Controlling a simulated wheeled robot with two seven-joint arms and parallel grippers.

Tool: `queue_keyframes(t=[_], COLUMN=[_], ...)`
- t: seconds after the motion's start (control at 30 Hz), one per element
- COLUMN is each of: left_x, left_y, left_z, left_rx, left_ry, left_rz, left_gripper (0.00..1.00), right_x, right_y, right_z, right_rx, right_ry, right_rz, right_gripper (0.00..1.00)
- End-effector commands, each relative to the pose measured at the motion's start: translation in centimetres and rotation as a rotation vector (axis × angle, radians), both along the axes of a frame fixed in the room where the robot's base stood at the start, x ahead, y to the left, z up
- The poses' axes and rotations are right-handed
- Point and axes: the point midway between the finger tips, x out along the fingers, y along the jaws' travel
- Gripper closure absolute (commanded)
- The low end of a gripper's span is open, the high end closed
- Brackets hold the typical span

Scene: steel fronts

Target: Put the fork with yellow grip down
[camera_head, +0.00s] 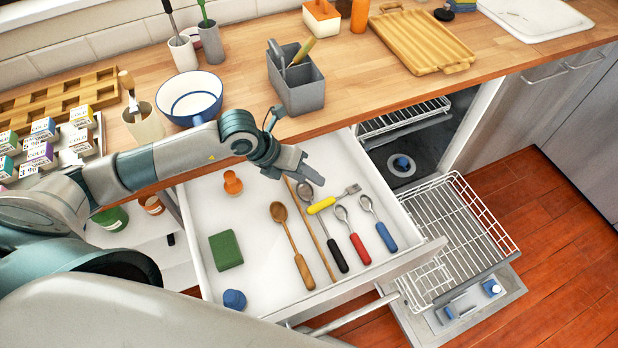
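The fork with yellow grip (322,205) lies in the open white drawer (262,268), with its metal tines pointing right. Its grip lies across the handle of a black-handled spoon (338,256). My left gripper (309,166) is above the back of the drawer, up and left of the fork and apart from it. Its fingers look spread, with nothing seen between them. My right gripper is not in view.
The drawer also holds a wooden spoon (290,240), red-handled (358,248) and blue-handled (384,237) spoons, a green block (225,250) and small orange and blue items. A utensil caddy (298,90) stands behind. The open dishwasher rack (450,225) is right.

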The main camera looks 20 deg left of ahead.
Motion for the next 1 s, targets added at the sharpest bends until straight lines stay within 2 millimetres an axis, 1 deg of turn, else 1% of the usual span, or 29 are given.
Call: queue_keyframes(t=[0.17,0.4,0.6,0.8,1.0], left_x=[-0.9,-2.3,-3.1,-3.5,-3.5], left_y=[1.3,3.2,4.3,4.6,4.7], left_z=[2.1,5.7,7.9,8.8,8.9], left_rx=[0.001,0.002,0.000,0.000,0.000], left_ry=[-0.002,-0.002,0.000,0.001,0.002], left_rz=[-0.001,-0.001,-0.001,0.000,-0.001], left_gripper=[0.62,0.62,0.62,0.62,0.62], right_x=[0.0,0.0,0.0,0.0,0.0], right_y=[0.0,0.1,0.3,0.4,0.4], right_z=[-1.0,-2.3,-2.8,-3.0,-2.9], right_rx=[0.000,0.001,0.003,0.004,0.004], right_ry=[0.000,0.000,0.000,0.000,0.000], right_rz=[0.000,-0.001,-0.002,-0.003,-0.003], right_gripper=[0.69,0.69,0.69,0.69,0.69])
